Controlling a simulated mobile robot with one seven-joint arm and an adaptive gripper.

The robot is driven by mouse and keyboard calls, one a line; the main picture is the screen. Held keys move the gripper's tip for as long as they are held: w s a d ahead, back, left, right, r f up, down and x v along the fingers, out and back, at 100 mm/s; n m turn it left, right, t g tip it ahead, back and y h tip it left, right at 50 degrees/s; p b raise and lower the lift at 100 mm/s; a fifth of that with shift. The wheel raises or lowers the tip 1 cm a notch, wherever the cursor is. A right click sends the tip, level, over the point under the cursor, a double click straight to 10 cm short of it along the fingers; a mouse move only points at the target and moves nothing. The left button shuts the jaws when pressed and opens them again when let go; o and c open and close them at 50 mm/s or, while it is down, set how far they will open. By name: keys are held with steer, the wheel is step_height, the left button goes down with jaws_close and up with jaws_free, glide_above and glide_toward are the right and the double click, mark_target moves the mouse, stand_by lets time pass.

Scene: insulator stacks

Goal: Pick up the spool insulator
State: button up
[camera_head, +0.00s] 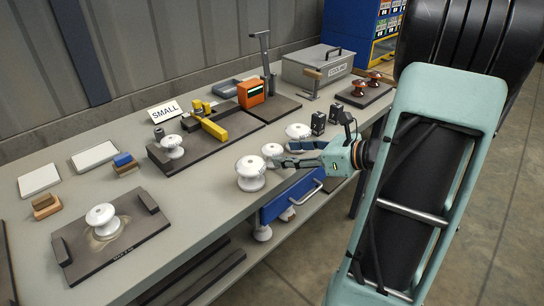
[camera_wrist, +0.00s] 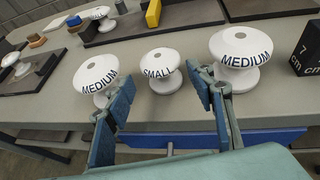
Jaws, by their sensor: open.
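Three white spool-shaped insulators stand upright in a row near the table's front edge. The middle one, marked SMALL (camera_wrist: 160,68), also shows in the head view (camera_head: 271,149). One marked MEDIUM (camera_wrist: 97,72) is on its left and another MEDIUM (camera_wrist: 240,48) on its right; the head view shows them as the near one (camera_head: 250,172) and far one (camera_head: 298,130). The task does not say which is meant. My gripper (camera_wrist: 162,88) is open and empty, also seen in the head view (camera_head: 281,156). Its fingers point toward the SMALL insulator, which shows between them, seemingly untouched.
More white insulators sit on a dark plate (camera_head: 135,245) and a dark fixture (camera_head: 196,165) beside a SMALL sign (camera_head: 164,112). Black blocks (camera_head: 318,122) stand beyond the row. A grey toolbox (camera_head: 318,68) and brown insulators (camera_head: 359,88) are farther back. A blue drawer (camera_head: 290,197) hangs below the edge.

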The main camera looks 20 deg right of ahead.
mark_target(280, 152)
steer(key=b+x, duration=0.1)
steer(key=x, duration=0.4)
steer(key=c, duration=1.1)
steer(key=shift+r, duration=0.1)
